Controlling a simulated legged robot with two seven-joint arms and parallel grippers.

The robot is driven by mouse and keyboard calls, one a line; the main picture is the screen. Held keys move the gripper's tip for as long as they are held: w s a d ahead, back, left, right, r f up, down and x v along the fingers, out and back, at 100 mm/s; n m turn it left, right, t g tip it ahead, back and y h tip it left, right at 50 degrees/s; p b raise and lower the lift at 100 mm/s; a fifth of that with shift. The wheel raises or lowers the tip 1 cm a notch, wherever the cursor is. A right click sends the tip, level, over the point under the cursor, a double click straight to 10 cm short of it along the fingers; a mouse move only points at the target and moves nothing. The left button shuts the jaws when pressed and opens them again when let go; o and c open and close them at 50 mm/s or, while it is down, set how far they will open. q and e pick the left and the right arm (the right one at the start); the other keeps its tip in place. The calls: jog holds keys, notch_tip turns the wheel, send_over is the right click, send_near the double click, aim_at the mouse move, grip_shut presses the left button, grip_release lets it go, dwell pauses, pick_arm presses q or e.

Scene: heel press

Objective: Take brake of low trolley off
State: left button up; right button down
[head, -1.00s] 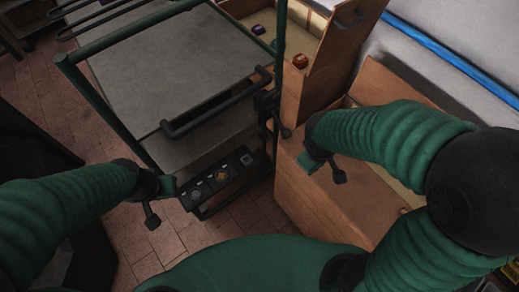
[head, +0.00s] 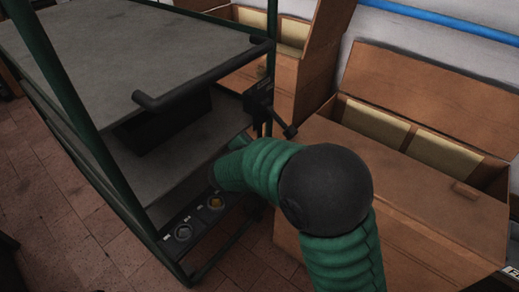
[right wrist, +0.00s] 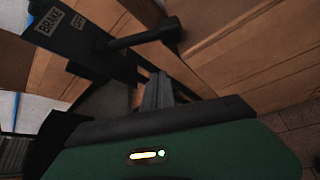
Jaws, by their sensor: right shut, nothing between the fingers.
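The low trolley (head: 150,95) stands at left in the head view, with grey shelves, green posts and a black push handle. Its black brake bracket (head: 257,97) is on the right side, with a lever (head: 287,128) sticking out down to the right. In the right wrist view the bracket carries a "BRAKE" label (right wrist: 52,20), and the black lever (right wrist: 145,40) crosses beyond the fingers. My right gripper (right wrist: 158,78) is shut and empty, just short of the lever, with a gap I cannot judge. In the head view my right arm mostly hides it. My left gripper is out of view.
A panel with dials (head: 200,217) sits low on the trolley's front. An open wooden crate (head: 395,190) stands close on the right, and another box (head: 290,75) stands behind the brake. Brick floor (head: 60,210) is clear at lower left.

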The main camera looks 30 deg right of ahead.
aim_at(280, 121)
jog(key=w+d+b, duration=0.2)
jog(key=d, duration=0.4)
jog(key=shift+w+r, duration=0.15)
jog(key=shift+r, duration=0.1)
